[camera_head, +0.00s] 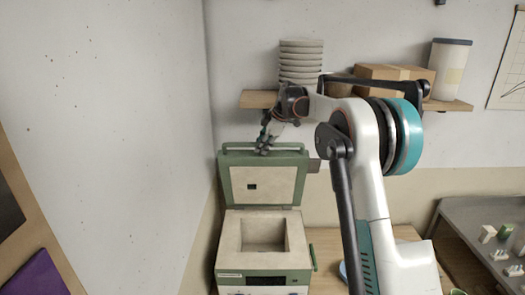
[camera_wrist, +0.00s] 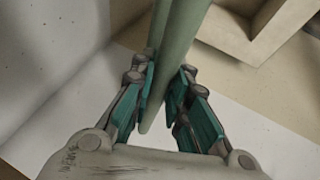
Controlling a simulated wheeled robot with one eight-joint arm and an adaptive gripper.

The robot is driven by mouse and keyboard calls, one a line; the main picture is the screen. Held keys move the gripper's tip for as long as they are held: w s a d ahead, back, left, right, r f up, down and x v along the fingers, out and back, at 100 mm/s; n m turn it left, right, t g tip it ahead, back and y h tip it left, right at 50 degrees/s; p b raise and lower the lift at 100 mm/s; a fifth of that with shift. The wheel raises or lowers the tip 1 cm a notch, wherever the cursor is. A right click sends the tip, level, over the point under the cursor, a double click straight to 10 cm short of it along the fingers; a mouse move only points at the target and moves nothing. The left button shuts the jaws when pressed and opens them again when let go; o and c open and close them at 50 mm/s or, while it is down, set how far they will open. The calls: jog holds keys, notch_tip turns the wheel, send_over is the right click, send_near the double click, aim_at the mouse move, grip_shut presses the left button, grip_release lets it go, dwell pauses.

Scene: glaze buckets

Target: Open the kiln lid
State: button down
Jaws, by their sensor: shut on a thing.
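The kiln (camera_head: 230,263) stands at the lower middle of the head view, pale with green edges. Its lid (camera_head: 286,184) stands raised at the back, about upright, and the square chamber (camera_head: 264,234) is uncovered. A green bar handle (camera_head: 232,147) runs along the lid's top edge. My gripper (camera_head: 265,147) is at this handle, near its middle. In the wrist view, my gripper (camera_wrist: 165,103) has its teal fingers on both sides of the green handle bar (camera_wrist: 183,32), shut on it.
A wooden shelf (camera_head: 258,98) behind the lid carries stacked round plates (camera_head: 301,62), cardboard boxes (camera_head: 380,72) and a pale cylinder (camera_head: 448,68). A wall is close on the left. A grey table (camera_head: 465,210) with small pieces stands at right.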

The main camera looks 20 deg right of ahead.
jog(key=shift+w+d+r, duration=0.15)
jog(key=shift+w+d, duration=0.1)
jog(key=shift+w, duration=0.5)
jog(key=c, duration=1.5)
grip_release()
jog(key=shift+c, duration=0.2)
